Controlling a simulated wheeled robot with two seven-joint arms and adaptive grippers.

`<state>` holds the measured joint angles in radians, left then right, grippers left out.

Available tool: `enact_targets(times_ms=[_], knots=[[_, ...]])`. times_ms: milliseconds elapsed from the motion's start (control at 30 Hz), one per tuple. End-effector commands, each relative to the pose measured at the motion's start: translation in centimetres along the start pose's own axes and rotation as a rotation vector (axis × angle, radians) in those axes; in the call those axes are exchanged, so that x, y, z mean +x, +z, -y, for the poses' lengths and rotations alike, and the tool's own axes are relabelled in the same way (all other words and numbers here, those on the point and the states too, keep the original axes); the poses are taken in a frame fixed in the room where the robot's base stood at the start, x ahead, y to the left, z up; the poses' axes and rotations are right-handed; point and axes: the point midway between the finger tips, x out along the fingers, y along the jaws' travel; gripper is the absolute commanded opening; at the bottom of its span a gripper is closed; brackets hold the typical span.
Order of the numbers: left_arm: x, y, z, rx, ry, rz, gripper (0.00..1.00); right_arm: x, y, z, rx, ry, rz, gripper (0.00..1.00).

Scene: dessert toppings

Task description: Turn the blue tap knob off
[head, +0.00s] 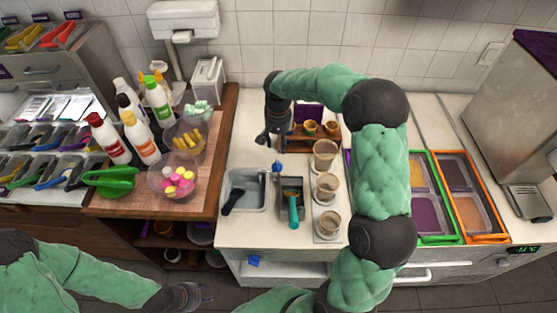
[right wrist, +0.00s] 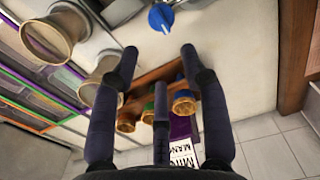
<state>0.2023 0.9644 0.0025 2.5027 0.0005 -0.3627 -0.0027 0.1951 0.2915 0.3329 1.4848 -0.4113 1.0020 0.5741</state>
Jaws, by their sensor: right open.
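The blue tap knob (head: 277,167) stands at the back right of the small sink (head: 262,203). It also shows at the top of the right wrist view (right wrist: 161,17), a round blue knob with a pale tip below it. My right gripper (head: 269,140) reaches over the counter, just behind the knob in the head view. In the right wrist view its fingers (right wrist: 159,54) are spread and empty, with the knob beyond the tips and apart from them. My left gripper (head: 197,295) is low at the front left, away from the counter; its finger opening is unclear.
A wooden holder with small cups (head: 298,145) stands behind the knob, under my right gripper. Several cups (head: 326,188) line the counter to the right. A dark container with a teal-handled scoop (head: 293,208) is beside the sink. Bottles (head: 140,137) and bowls crowd the left counter.

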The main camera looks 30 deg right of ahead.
Motion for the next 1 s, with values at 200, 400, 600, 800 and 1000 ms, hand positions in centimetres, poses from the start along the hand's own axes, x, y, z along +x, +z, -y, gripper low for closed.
enact_targets(times_ms=[200, 400, 600, 800, 1000], knots=[[0.2, 0.0, 0.1, -0.001, 0.0, 0.0, 0.4, 2.3, 0.1, 0.0, -0.001, 0.001, 0.004, 0.45], [0.6, 0.0, 0.2, 0.0, 0.0, 0.0, 0.4, 6.0, 0.1, 0.0, -0.001, 0.001, 0.004, 0.45], [0.9, 0.0, 0.3, 0.0, 0.0, 0.0, 0.4, 8.9, 0.1, 0.0, 0.0, 0.0, 0.002, 0.45], [1.1, 0.0, 0.4, 0.0, 0.0, 0.0, 0.4, 10.4, 0.0, 0.0, -0.001, 0.0, 0.0, 0.45], [1.1, 0.0, 0.4, 0.0, 0.0, 0.0, 0.4, 10.6, 0.0, 0.0, 0.0, -0.001, 0.0, 0.45]])
